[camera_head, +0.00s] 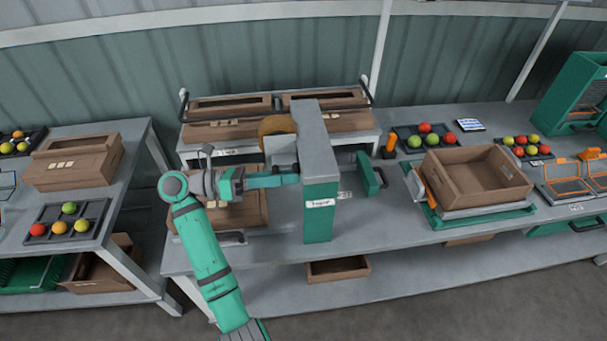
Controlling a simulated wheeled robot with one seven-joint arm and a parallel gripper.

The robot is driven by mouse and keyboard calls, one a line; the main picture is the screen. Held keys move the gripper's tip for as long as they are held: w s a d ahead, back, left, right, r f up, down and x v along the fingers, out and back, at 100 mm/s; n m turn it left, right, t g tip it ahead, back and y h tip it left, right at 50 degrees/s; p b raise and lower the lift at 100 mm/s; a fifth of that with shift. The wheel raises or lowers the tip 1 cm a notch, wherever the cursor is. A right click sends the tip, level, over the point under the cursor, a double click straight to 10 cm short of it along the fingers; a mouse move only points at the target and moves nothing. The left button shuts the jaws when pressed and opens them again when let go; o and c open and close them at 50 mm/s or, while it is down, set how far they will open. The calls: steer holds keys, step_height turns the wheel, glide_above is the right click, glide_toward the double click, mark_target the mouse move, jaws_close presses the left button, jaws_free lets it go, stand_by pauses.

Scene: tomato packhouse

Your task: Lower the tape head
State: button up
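The taping machine has a green post (320,217) with a white label and a long grey top arm (315,135). On its left side is the tape head, with a tan tape roll (272,126) above a light grey block (279,150). The head stands above a closed brown carton (248,208) on the bench. My gripper (294,174) reaches in from the left, just below the grey block and close to the machine. Its fingertips are small and partly lost against the machine, so I cannot tell whether they touch it or grip anything.
The grey bench (400,240) carries an open brown crate (475,180) on a green-edged scale at right. A green pusher (370,175) stands right of the post. Trays of tomatoes lie at right and on the left table (125,160). A cart with cartons stands behind.

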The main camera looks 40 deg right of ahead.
steer(key=shift+x, duration=2.15)
jaws_close()
steer(key=shift+d, duration=0.15)
